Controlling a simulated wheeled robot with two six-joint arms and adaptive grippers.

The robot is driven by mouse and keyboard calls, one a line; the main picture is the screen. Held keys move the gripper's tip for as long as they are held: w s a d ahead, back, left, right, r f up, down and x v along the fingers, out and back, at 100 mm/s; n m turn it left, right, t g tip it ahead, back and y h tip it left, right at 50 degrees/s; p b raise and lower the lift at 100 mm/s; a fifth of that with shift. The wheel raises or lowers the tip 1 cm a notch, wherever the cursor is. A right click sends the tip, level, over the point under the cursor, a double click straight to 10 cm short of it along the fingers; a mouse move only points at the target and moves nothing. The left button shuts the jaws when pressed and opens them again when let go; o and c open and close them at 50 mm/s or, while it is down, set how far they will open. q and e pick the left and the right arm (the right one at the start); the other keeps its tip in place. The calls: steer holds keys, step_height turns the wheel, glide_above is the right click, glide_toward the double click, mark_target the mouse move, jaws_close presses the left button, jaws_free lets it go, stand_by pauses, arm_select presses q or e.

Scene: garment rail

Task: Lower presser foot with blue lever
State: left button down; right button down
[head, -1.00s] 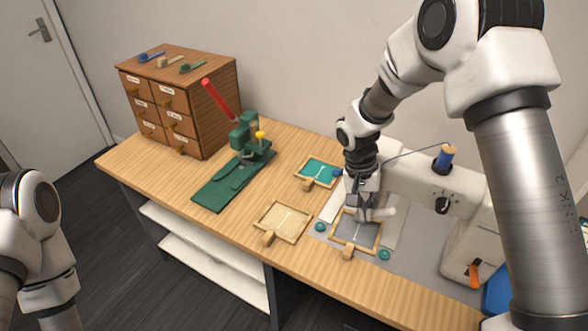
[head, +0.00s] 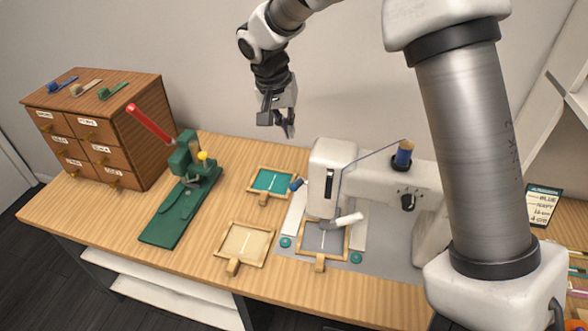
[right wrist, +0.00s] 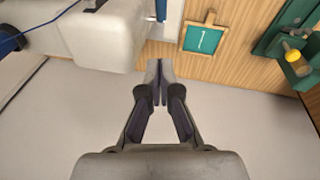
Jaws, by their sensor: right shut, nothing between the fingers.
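The white sewing machine (head: 335,165) stands on the table at the right. A small blue lever (head: 296,183) sticks out from the left side of its head; a blue bit of it (right wrist: 161,10) shows at the top of the right wrist view. A white-handled lever (head: 348,219) is low at the head's front. A wooden frame with grey cloth (head: 320,240) lies under the head. The presser foot is too small to make out. My right gripper (head: 288,130) is shut and empty, in the air above and behind the blue lever, apart from the machine. My left gripper is out of view.
Frames with teal cloth (head: 270,181) and cream cloth (head: 244,243) lie left of the machine. A green press with a red handle (head: 150,124) and a drawer cabinet (head: 100,125) stand farther left. A blue thread spool (head: 403,154) tops the machine. A card (head: 543,205) stands at right.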

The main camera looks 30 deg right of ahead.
mark_target(300, 184)
steer(key=p+x, duration=0.1)
steer(key=x, duration=0.3)
steer(key=s+a+p+x, duration=0.1)
steer(key=x, duration=0.6)
steer(key=shift+s+a+f+p, duration=0.25)
steer(key=shift+f+p, duration=0.15)
steer(key=shift+f, duration=0.15)
steer(key=shift+s+a+f, duration=0.1)
steer(key=shift+s+f, duration=0.05)
steer(key=shift+f, duration=0.05)
